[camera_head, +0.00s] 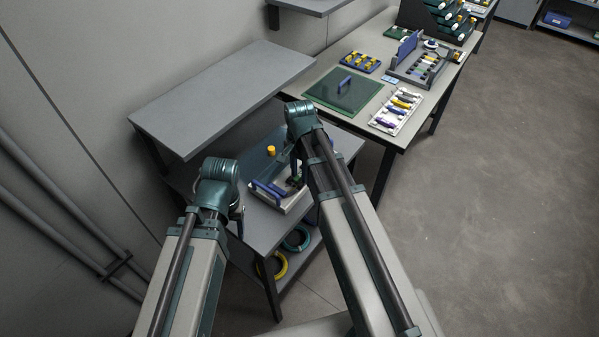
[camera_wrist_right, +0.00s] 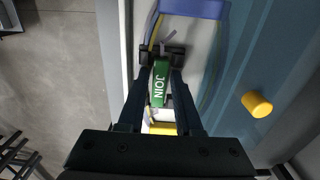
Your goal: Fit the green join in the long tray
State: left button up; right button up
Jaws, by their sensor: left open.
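The green join (camera_wrist_right: 160,84), marked JOIN, lies between the fingers of my right gripper (camera_wrist_right: 160,75), which appear closed on its two sides. The long tray (camera_wrist_right: 197,45) is directly below, pale with a blue part (camera_wrist_right: 190,8) across one end. I cannot tell whether the join touches the tray. In the head view the tray (camera_head: 292,206) is on the low shelf, partly hidden by my right arm, with my right gripper (camera_head: 297,179) over it. My left gripper (camera_head: 239,212) is open and empty, left of the tray.
A yellow peg (camera_wrist_right: 257,103) stands beside the tray; the head view shows it too (camera_head: 271,150). A higher grey shelf (camera_head: 220,95) is behind. Yellow (camera_head: 273,267) and teal (camera_head: 297,238) coils lie below. A workbench (camera_head: 320,75) holds a green mat (camera_head: 345,92) and racks.

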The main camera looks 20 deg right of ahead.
aim_at(300, 175)
jog(key=shift+o, duration=1)
jog(key=shift+r, duration=0.1)
notch_tip(300, 175, up, 12)
jog(key=p, duration=1.2)
jog(key=s+a+n+h, duration=0.1)
jog(key=s+a+n, duration=0.9)
jog(key=s+n, duration=0.4)
jog(key=shift+s+a+r, duration=0.15)
jog(key=shift+a, duration=0.1)
